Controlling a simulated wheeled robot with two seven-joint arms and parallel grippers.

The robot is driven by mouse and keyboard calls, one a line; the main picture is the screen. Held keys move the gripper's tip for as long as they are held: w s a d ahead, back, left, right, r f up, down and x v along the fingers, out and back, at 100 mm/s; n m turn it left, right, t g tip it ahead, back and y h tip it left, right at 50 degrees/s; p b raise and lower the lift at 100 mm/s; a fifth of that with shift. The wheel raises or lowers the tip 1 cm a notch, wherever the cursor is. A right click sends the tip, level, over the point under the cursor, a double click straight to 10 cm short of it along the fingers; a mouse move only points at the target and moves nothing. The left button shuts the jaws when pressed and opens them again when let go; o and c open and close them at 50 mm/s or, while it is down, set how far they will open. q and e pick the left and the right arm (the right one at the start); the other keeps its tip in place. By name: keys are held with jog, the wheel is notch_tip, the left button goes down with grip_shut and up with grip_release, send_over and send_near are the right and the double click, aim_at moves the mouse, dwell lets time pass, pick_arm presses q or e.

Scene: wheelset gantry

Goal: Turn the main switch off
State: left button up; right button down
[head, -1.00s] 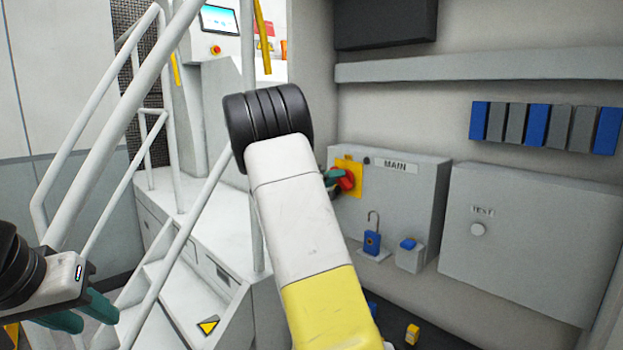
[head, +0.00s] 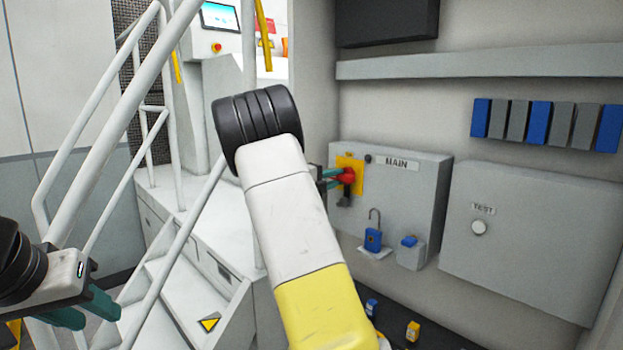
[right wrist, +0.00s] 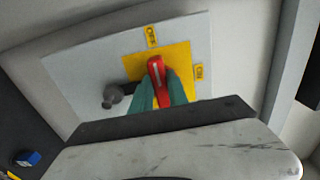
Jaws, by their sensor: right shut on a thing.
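The main switch is a red handle (head: 347,175) on a yellow plate (head: 343,188), on the left of the grey box marked MAIN (head: 400,205). In the right wrist view the red handle (right wrist: 156,72) points up toward the OFF label (right wrist: 152,36); the ON label (right wrist: 198,72) is at the plate's right. My right gripper (right wrist: 161,92) has its green fingers on both sides of the handle, shut on it. In the head view my right gripper (head: 330,178) is partly hidden by my arm. My left gripper (head: 82,310) is empty, its fingers apart, at the lower left.
A grey TEST box (head: 530,245) stands to the right. White stairs with railings (head: 110,150) are at the left. A dark grey knob (right wrist: 112,95) sits beside the yellow plate.

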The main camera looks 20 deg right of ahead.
jog(key=shift+f, duration=0.15)
jog(key=c, duration=1.3)
grip_release()
jog(key=v, duration=0.8)
jog(key=shift+d, duration=0.1)
